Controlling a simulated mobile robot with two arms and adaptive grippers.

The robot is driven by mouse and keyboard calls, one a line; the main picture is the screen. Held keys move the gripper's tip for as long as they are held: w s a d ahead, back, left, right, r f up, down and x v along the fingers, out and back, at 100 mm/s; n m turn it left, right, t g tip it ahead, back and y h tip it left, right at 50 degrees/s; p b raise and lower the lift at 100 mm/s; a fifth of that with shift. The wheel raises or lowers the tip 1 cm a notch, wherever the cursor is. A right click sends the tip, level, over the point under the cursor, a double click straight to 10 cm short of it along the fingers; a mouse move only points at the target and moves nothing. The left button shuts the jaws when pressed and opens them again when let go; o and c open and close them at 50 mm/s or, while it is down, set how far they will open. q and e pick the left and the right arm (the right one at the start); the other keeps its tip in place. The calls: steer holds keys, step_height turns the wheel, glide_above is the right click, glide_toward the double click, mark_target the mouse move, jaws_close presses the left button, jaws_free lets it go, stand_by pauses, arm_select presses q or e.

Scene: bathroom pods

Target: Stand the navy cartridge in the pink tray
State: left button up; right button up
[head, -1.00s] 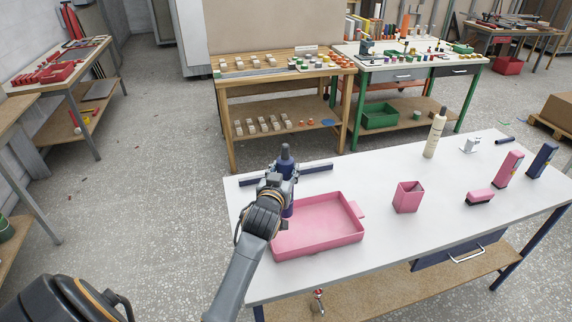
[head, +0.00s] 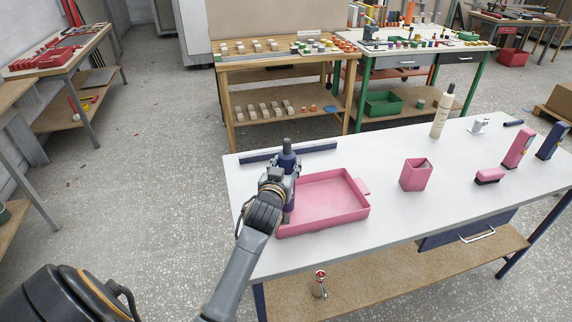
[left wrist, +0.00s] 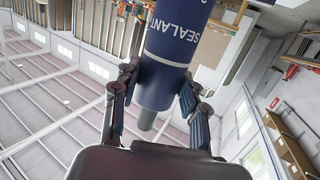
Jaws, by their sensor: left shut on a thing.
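The navy cartridge (head: 289,161) stands upright in my left gripper (head: 284,173), with its dark nozzle end up. In the left wrist view the cartridge (left wrist: 178,45) shows white "SEALANT" lettering, and the two fingers are shut on its sides. The pink tray (head: 345,219) is a shallow rectangular box on the white table. The cartridge is at the tray's left end. My gripper and arm hide part of the cartridge and the tray's left side, and I cannot tell whether its base touches the tray floor. My right gripper is not in view.
A navy bar (head: 318,149) lies behind the tray. The table is bare between tray and cup.

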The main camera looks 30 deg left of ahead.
arm_select(q)
steer(key=shift+f+b, duration=0.4)
steer(key=shift+f, duration=0.25)
stand_by(0.6)
stand_by(0.4)
steer(key=o, duration=1.8)
steer(key=shift+f, duration=0.1)
steer(key=shift+o, duration=0.2)
steer(key=shift+s, duration=0.1)
steer(key=f+p+v, duration=0.1)
steer(key=p+v, duration=0.2)
steer(key=v, duration=0.7)
steer(key=shift+s+d, duration=0.2)
steer(key=shift+s, duration=0.2)
steer(key=shift+f, duration=0.1)
